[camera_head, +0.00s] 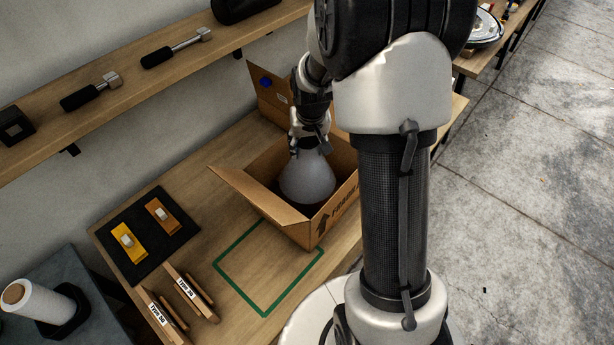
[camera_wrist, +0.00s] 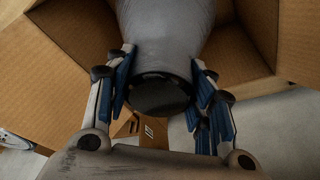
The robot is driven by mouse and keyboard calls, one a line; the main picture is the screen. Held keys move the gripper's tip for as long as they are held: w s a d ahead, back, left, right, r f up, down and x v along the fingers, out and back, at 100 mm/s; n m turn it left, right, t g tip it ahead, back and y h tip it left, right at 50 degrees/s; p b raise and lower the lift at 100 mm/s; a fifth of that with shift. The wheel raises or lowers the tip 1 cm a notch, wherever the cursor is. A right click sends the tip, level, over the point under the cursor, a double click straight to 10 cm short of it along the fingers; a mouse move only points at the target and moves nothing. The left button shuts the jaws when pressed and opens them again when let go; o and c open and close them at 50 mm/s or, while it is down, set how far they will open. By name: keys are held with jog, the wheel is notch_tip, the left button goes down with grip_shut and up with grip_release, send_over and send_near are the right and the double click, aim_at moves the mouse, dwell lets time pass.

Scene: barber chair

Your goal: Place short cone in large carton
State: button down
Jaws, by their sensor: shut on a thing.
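The short cone (camera_head: 308,180) is grey and pale, wide at the bottom and narrow at the top. It is upright inside the opening of the large carton (camera_head: 325,222), a brown cardboard box with open flaps. My gripper (camera_head: 311,148) is shut on the cone's narrow top from above. In the wrist view my gripper (camera_wrist: 160,95) has its blue-padded fingers on both sides of the cone (camera_wrist: 172,30), at its dark end. The carton (camera_wrist: 60,60) surrounds it there. Whether the cone's base touches the carton floor is hidden.
A green outlined square (camera_head: 265,312) lies on the wooden table in front of the carton. A black tray (camera_head: 150,262) with two yellow-orange blocks is to the left, with wooden holders (camera_head: 190,292) below. A white spool (camera_head: 38,301) stands at lower left. A shelf with tools (camera_head: 175,48) runs behind.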

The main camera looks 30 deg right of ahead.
aim_at(307, 171)
jog(key=b+x, duration=0.1)
jog(key=x, duration=0.2)
jog(key=s+b+x, duration=0.1)
jog(key=x, duration=0.3)
jog(key=s+a+b+x, duration=0.1)
jog(key=x, duration=0.3)
jog(key=shift+s+f, duration=0.25)
jog(key=shift+f, duration=0.05)
jog(key=shift+r, duration=0.1)
jog(key=c, duration=0.7)
grip_release()
